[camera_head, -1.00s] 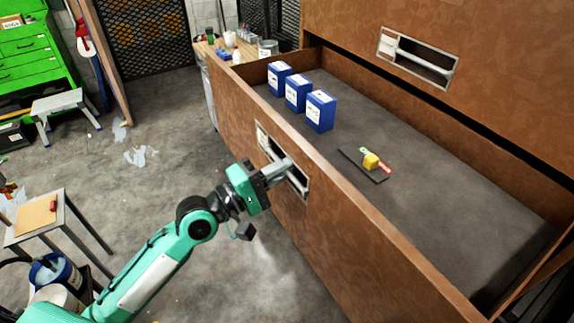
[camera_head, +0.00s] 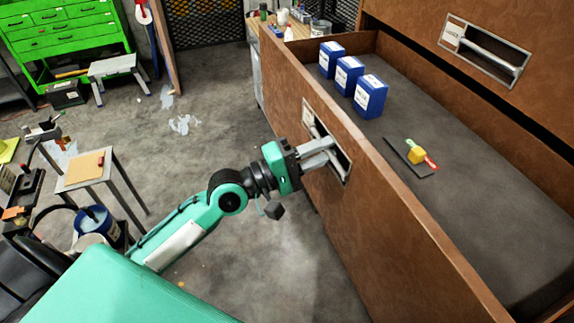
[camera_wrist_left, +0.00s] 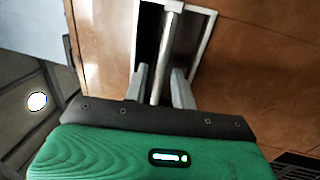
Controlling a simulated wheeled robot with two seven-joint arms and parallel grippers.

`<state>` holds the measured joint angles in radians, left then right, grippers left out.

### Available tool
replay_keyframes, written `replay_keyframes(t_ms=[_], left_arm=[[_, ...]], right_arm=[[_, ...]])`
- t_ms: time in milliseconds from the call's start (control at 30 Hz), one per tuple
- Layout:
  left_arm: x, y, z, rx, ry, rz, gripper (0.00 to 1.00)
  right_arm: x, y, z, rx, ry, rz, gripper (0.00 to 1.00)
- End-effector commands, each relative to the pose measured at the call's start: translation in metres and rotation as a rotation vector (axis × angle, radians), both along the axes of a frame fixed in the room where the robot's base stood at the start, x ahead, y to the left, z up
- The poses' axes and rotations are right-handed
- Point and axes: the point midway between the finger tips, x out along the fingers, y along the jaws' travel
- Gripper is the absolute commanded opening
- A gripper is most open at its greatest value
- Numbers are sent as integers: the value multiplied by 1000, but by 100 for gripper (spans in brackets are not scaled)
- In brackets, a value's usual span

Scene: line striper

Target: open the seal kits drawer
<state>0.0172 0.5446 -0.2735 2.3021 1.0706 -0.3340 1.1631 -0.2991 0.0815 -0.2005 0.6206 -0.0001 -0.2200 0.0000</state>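A large brown drawer (camera_head: 375,215) stands pulled far out of its cabinet. Its label is too small to read, so I cannot tell its name. A pale handle bar (camera_wrist_left: 167,50) runs across the recessed pull in its front. My left gripper (camera_head: 328,150) is at this pull. In the left wrist view its two fingers (camera_wrist_left: 161,78) stand on either side of the bar, with slim gaps showing, so it looks open around the bar. My right gripper is not in view.
Inside the drawer are three blue boxes (camera_head: 369,97) and a dark mat (camera_head: 398,150) with a yellow piece (camera_head: 416,155) and a red one. A shut drawer (camera_head: 485,50) is above.

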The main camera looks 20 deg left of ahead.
Motion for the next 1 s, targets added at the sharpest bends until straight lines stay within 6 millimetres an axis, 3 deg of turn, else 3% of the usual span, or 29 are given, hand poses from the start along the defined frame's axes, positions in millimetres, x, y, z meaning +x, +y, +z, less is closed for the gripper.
replay_keyframes(t_ms=[100, 633, 1000], left_arm=[[-14, 13, -11, 4, 3, -1, 26], [-69, 66, -26, 7, 4, -4, 26], [-79, 76, -24, 8, 0, -8, 26]], right_arm=[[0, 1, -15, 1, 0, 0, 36], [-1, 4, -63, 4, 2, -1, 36], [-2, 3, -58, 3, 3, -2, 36]])
